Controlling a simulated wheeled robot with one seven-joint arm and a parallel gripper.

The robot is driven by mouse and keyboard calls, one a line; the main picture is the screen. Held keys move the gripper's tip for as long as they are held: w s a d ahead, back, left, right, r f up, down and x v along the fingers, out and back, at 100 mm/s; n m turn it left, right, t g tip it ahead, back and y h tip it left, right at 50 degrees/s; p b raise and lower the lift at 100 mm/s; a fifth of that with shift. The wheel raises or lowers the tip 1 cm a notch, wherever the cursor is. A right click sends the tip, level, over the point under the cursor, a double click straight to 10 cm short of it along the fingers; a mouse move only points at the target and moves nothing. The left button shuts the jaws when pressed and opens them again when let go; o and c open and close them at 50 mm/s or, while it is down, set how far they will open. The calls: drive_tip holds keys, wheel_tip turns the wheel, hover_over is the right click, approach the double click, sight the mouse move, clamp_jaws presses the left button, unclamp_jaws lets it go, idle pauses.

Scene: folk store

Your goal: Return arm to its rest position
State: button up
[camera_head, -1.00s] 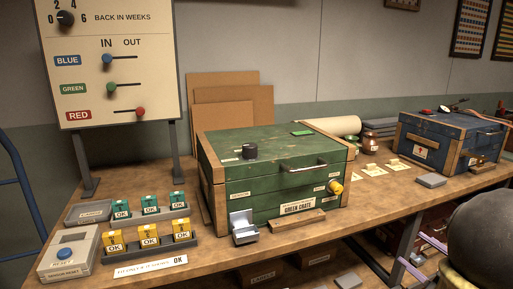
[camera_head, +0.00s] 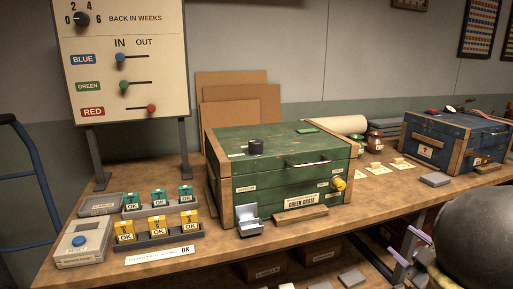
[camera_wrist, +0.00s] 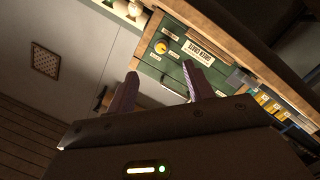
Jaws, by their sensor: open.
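My gripper (camera_head: 405,246) is at the lower right of the head view, in front of the workbench's front edge. Its two purple fingers are apart. In the wrist view, my gripper (camera_wrist: 160,78) shows both fingers spread with nothing between them, pointing toward the green crate (camera_wrist: 172,80). In the head view the green crate (camera_head: 270,190) stands on the bench to the left of my gripper, clear of it. My dark arm link fills the lower right corner.
The wooden workbench (camera_head: 375,195) runs across the view. A blue chest (camera_head: 462,150) stands at its right. Yellow and teal OK blocks, a reset box (camera_head: 79,244) and a lever board (camera_head: 130,62) are at the left. Boxes sit on the shelf below.

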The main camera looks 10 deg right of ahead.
drive_tip(key=w+a+f+m+g+h, duration=0.3)
drive_tip(key=w+a+f+m+g, duration=0.3)
drive_tip(key=w+a+f, duration=0.3)
drive_tip(key=s+a+f+m+g+y, duration=0.1)
drive_tip(key=s+a+f+g, duration=0.2)
drive_tip(key=a, duration=0.4)
drive_tip(key=s+a+f+g+y, duration=0.2)
drive_tip(key=s+a, duration=0.2)
drive_tip(key=a, duration=0.3)
drive_tip(key=s+a+f+m+g+y, duration=0.1)
drive_tip(key=s+a+f+g, duration=0.2)
drive_tip(key=a, duration=0.4)
drive_tip(key=w+p+v, duration=0.2)
drive_tip(key=p+v, duration=0.9)
drive_tip(key=w+r+p+v, duration=0.1)
drive_tip(key=w+p+v, duration=0.2)
drive_tip(key=p+v, duration=0.8)
drive_tip(key=w+p+v, duration=0.2)
drive_tip(key=p+v, duration=0.9)
drive_tip(key=p, duration=0.1)
drive_tip(key=shift+a+r, duration=0.55)
drive_tip(key=shift+r, duration=0.25)
